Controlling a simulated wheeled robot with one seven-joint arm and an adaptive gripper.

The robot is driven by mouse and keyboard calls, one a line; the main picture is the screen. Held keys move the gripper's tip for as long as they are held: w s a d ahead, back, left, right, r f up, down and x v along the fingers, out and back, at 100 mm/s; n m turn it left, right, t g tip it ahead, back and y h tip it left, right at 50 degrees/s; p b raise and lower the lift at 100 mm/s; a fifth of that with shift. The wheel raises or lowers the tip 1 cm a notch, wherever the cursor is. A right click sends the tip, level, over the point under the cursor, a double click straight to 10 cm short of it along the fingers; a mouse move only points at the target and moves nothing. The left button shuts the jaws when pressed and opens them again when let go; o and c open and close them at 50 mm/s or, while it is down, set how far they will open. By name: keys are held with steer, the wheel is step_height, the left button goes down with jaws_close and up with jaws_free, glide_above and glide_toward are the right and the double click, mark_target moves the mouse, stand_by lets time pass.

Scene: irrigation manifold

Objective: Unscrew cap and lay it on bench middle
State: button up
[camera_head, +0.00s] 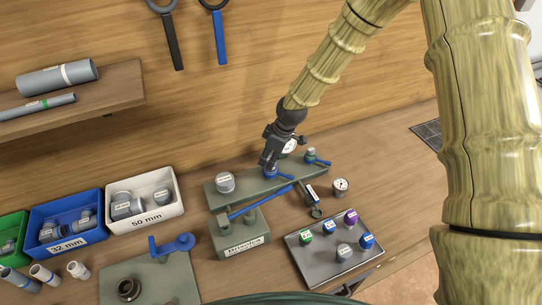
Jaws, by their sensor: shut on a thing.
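My gripper (269,160) points down over the manifold (243,194), a long grey-green bar on the wooden bench (385,180). It is shut on a small blue cap (271,173) on the bar. The fingers hide part of the cap, and I cannot tell whether its thread is still engaged. A larger grey cap (225,182) stands upright at the bar's left end. A fitting with a blue part (313,156) is at the right end.
A blue bar (262,203) and a grey-green block (241,240) are in front of the manifold. A metal tray (319,264) holds several coloured caps. A gauge (340,187) stands at right. Bins, including the white bin (172,212), line the left. Bare bench lies right of the gauge.

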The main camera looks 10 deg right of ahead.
steer(key=shift+s+a+f, duration=0.2)
steer(key=shift+s, duration=0.1)
steer(key=n+g+p, duration=0.1)
steer(key=n, duration=0.3)
steer(key=shift+d+y, duration=0.1)
steer(key=shift+y, duration=0.2)
steer(key=shift+n, duration=0.3)
steer(key=n+g, duration=0.1)
steer(key=n, duration=0.3)
steer(key=shift+s+d+f+n+g+p, duration=0.1)
steer(key=shift+n+g+p, duration=0.2)
steer(key=shift+g, duration=0.1)
steer(key=n+g, duration=0.1)
steer(key=n, duration=0.3)
steer(key=shift+n+h, duration=0.3)
steer(key=shift+h, duration=0.1)
